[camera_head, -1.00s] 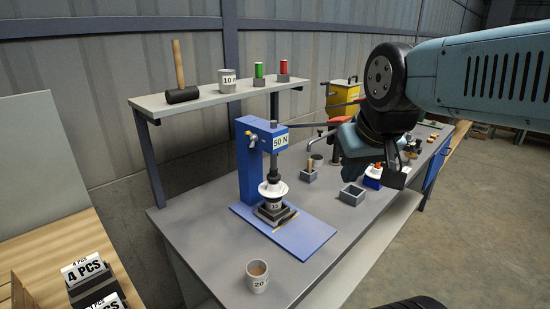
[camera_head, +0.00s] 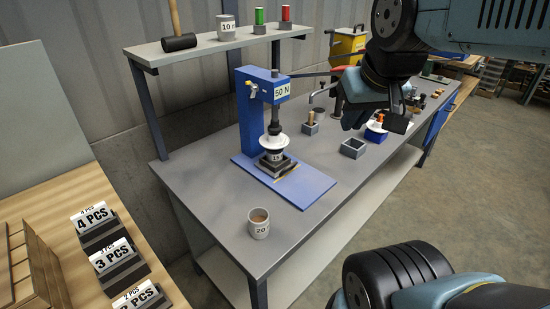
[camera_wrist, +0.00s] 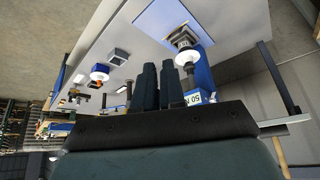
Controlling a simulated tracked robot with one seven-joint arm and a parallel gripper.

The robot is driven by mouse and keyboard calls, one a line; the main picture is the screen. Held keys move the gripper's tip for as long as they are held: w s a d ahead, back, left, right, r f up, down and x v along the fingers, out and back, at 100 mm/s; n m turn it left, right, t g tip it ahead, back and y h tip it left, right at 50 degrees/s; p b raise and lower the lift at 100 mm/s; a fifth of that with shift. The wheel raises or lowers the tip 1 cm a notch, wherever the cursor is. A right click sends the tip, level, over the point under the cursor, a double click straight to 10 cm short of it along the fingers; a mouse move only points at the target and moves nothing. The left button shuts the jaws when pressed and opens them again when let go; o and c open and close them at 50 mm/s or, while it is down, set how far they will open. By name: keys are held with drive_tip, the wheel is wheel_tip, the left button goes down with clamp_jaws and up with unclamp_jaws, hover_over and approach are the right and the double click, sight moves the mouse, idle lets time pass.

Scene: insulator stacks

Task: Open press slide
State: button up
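The blue press (camera_head: 250,133) marked 50 N stands on the grey workbench, with a blue base plate (camera_head: 310,185) in front. In the wrist view the press (camera_wrist: 203,72) appears upside down, right of my gripper (camera_wrist: 159,66). My two dark fingers are side by side with almost no gap and nothing visible between them. My gripper is above the bench, right of the press, apart from it.
A grey cup (camera_head: 259,223) marked 20 stands at the bench's front. An open grey box (camera_head: 353,148) and small parts stand right of the press. Labelled holders (camera_head: 120,262) stand at left.

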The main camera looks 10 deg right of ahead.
drive_tip(key=shift+o, duration=0.8)
drive_tip(key=shift+w, duration=0.35)
drive_tip(key=o, duration=0.4)
drive_tip(key=w+f+m, duration=0.1)
drive_tip(key=w, duration=0.3)
drive_tip(key=w+f+m+g, duration=0.1)
drive_tip(key=w+f+m, duration=0.1)
drive_tip(key=w, duration=0.2)
drive_tip(key=w+a+f+m+g+y, duration=0.1)
drive_tip(key=w+m, duration=0.1)
drive_tip(key=w, duration=0.1)
drive_tip(key=shift+w+f, duration=0.2)
drive_tip(key=shift+w, duration=0.2)
drive_tip(key=shift+c, duration=0.2)
drive_tip(key=m+g, duration=0.2)
drive_tip(key=m, duration=0.4)
hover_over(292, 165)
drive_tip(key=s+d, duration=0.1)
drive_tip(key=s, duration=0.1)
wheel_tip(292, 165, down, 12)
drive_tip(key=f, duration=0.4)
drive_tip(key=w+f, duration=0.1)
drive_tip(key=f, duration=0.3)
drive_tip(key=a+f, duration=0.1)
drive_tip(key=f, duration=0.3)
drive_tip(key=shift+w+f, duration=0.35)
drive_tip(key=shift+c, duration=0.3)
clamp_jaws()
